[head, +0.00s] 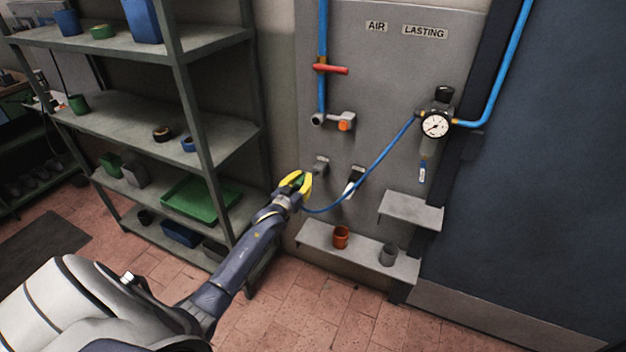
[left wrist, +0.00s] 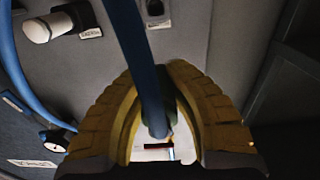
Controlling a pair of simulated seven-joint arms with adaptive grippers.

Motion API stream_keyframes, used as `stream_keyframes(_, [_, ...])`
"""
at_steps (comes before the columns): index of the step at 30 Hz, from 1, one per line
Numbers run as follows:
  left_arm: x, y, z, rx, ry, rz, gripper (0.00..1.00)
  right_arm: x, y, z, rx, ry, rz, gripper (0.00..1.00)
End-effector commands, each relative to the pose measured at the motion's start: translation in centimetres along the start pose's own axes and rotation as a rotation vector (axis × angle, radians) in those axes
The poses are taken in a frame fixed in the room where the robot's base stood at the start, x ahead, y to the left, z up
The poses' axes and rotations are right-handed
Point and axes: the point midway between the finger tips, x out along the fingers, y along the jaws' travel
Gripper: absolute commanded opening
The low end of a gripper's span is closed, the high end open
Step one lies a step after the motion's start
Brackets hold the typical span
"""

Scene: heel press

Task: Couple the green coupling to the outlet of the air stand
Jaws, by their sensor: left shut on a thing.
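My left gripper (head: 296,183), with yellow fingers, is shut on the green coupling (head: 300,182) in front of the lower left of the grey air panel. The fingers hide most of the coupling. In the left wrist view the yellow fingers (left wrist: 165,125) close around a dark green body (left wrist: 182,82), with the blue hose (left wrist: 140,50) crossing in front. The air stand's outlet (head: 345,122) appears as a grey fitting with an orange end, below the red valve lever (head: 331,69). The coupling is apart from it, lower and to its left. My right gripper is not in view.
The blue hose (head: 378,163) runs from the coupling up to the gauge (head: 435,125). A grey bracket (head: 320,165) and a black-and-white piece (head: 353,182) stick out of the panel near the gripper. A low shelf (head: 312,235) holds two cups. Metal shelving (head: 190,110) stands left.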

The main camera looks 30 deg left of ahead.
Motion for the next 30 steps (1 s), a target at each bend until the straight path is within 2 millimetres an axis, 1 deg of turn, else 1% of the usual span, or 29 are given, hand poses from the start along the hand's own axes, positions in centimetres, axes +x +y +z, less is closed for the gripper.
stream_keyframes(1, [0.0,0.0,-0.5,0.001,0.002,0.000,0.00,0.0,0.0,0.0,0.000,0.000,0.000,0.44])
stream_keyframes(30, [0.0,0.0,-7.0,0.000,0.003,0.001,0.00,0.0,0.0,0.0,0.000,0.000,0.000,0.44])
